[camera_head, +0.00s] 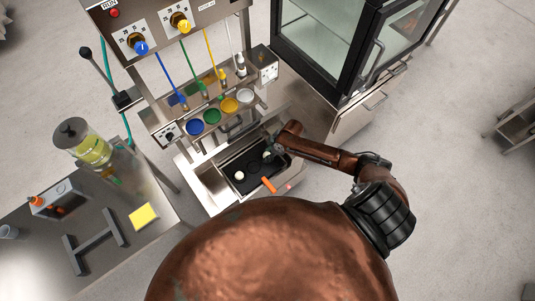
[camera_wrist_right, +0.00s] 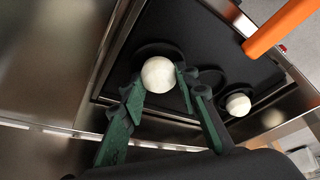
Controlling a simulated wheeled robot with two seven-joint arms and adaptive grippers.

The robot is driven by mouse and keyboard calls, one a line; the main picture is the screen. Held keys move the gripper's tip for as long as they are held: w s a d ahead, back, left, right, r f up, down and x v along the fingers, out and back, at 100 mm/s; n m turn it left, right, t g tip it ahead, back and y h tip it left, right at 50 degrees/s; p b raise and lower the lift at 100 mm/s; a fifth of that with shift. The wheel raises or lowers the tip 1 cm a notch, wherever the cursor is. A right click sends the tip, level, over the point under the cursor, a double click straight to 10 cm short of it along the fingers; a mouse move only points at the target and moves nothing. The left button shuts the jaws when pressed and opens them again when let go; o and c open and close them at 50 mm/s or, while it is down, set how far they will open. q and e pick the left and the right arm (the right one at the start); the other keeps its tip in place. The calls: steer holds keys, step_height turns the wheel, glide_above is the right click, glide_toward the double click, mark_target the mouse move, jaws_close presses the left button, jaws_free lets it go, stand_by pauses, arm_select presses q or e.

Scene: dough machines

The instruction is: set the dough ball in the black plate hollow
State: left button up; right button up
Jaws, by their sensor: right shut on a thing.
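My right gripper (camera_head: 268,153) is over the far right part of the black plate (camera_head: 253,167). In the right wrist view, the green fingers of my right gripper (camera_wrist_right: 159,84) are shut on a white dough ball (camera_wrist_right: 158,74). A round dark hollow (camera_wrist_right: 146,49) of the plate shows right behind this ball; I cannot tell whether the ball touches it. A second white ball (camera_wrist_right: 238,104) sits in another hollow; it also shows in the head view (camera_head: 239,175). The held ball is hardly visible in the head view. My left gripper is not in view.
An orange handle (camera_head: 268,185) stands at the plate's near edge, close to my right gripper. Metal tray walls surround the plate. Several coloured cups, including a green one (camera_head: 212,116), stand behind it. A glass-doored cabinet (camera_head: 340,45) is at the back right.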

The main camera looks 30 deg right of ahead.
steer(key=o, duration=1.2)
steer(key=shift+r, duration=0.1)
steer(key=shift+r+p, duration=2.75)
steer(key=shift+r, duration=0.2)
steer(key=shift+r, duration=0.1)
steer(key=v, duration=1.1)
steer(key=shift+s+d+r, duration=0.1)
steer(key=shift+s+r, duration=0.05)
steer(key=shift+r, duration=0.2)
